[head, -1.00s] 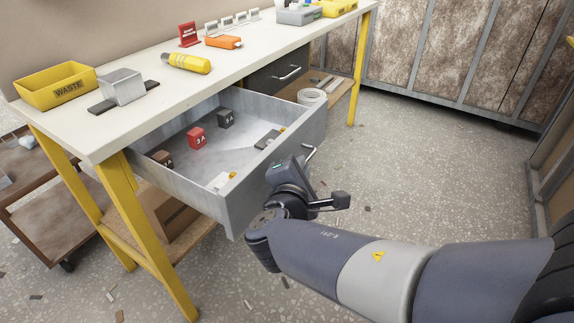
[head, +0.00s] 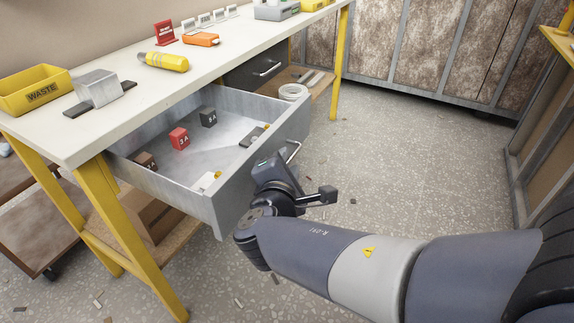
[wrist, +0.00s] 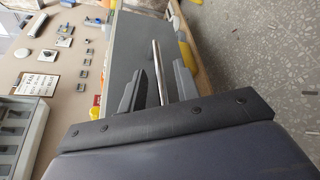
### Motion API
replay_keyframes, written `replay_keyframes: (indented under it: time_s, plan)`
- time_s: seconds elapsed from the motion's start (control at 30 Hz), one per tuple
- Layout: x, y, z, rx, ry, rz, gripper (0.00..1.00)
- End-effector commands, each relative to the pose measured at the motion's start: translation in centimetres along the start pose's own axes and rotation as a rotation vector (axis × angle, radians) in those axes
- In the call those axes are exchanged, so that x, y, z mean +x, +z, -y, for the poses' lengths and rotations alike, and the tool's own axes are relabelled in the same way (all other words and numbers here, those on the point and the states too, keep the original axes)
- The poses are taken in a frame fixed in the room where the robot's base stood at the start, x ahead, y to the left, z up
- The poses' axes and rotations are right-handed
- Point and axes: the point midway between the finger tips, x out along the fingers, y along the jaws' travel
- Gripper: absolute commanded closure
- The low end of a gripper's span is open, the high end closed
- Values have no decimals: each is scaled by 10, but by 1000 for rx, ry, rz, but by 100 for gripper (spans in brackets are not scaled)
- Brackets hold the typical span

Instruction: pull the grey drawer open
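The grey drawer (head: 170,190) hangs well out from under the white workbench, with its inside showing. Its front panel (head: 228,203) also shows in the wrist view (wrist: 130,45). The bright bar handle (head: 293,152) is on this front. In the wrist view the handle bar (wrist: 157,65) runs between the two fingers of my gripper (wrist: 160,85), which are closed in around it. In the head view my gripper (head: 272,168) is right at the drawer front, and its fingertips are partly hidden by the wrist.
Small blocks, including a red one (head: 179,138), lie in the drawer. A dark closed drawer (head: 255,72) is farther along. Open floor (head: 400,150) lies to the right.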

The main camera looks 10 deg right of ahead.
Motion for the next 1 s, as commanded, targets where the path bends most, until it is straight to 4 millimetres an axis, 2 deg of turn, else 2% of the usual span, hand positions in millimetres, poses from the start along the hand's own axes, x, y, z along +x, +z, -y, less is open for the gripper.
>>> replay_keyframes:
  time_s: [0.17,0.7,1.0]
  plan:
    - [-7,0,-1,0,2,-3,69]
    - [-76,-1,-2,-1,4,-6,69]
    - [-102,0,-1,0,2,-3,69]
